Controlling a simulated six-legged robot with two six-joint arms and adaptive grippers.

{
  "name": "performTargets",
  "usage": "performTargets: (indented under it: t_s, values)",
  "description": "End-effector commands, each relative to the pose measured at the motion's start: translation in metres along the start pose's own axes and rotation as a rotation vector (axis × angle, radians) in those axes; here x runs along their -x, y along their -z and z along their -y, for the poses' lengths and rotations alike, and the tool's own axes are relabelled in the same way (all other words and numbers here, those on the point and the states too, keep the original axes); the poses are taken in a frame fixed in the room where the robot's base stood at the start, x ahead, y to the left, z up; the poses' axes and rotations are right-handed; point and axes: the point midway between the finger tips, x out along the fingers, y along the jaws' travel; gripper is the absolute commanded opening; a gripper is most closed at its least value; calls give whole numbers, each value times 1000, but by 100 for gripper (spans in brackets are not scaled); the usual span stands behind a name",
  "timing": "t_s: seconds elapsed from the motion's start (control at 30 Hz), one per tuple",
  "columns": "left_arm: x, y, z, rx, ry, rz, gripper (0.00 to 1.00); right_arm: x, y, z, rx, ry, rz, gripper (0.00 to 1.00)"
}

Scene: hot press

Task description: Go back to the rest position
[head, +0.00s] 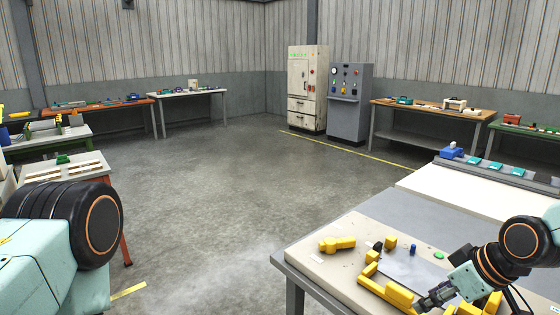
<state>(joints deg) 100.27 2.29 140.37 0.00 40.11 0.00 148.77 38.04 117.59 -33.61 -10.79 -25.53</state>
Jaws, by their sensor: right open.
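My right gripper (432,300) is at the lower right, low over the near table (310,258), beside a yellow block frame (399,294). Its jaws are small and dark in the view and hold nothing that I can make out. My right arm comes in from the right edge. At the lower left a large part of my left arm shows, with a black ribbed joint, but my left gripper is out of the picture.
The near table also carries a yellow piece (337,244), a small blue piece (413,249) and a green disc (439,255). A white cabinet (307,88) and grey control console (349,104) stand at the back. The middle floor (220,165) is clear.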

Motion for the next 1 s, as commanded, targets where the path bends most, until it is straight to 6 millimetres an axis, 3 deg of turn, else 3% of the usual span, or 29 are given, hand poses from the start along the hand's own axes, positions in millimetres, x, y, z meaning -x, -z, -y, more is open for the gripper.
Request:
performTargets:
  t_s: [0.17,0.27,0.37,0.5,0.7,0.9,1.0]
  values:
    - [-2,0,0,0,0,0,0,-7,16,9,-148,-20,-99,43]
    - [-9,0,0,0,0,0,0,-23,13,20,-242,-19,-132,43]
    - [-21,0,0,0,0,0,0,-52,-7,35,-359,-33,-137,43]
    - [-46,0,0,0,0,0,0,-106,-69,62,-523,-83,-79,43]
    - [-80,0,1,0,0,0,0,-165,-178,104,-646,-174,71,43]
    - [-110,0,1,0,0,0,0,-197,-290,153,-636,-219,281,43]
    - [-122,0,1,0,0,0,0,-204,-333,176,-605,-206,385,43]
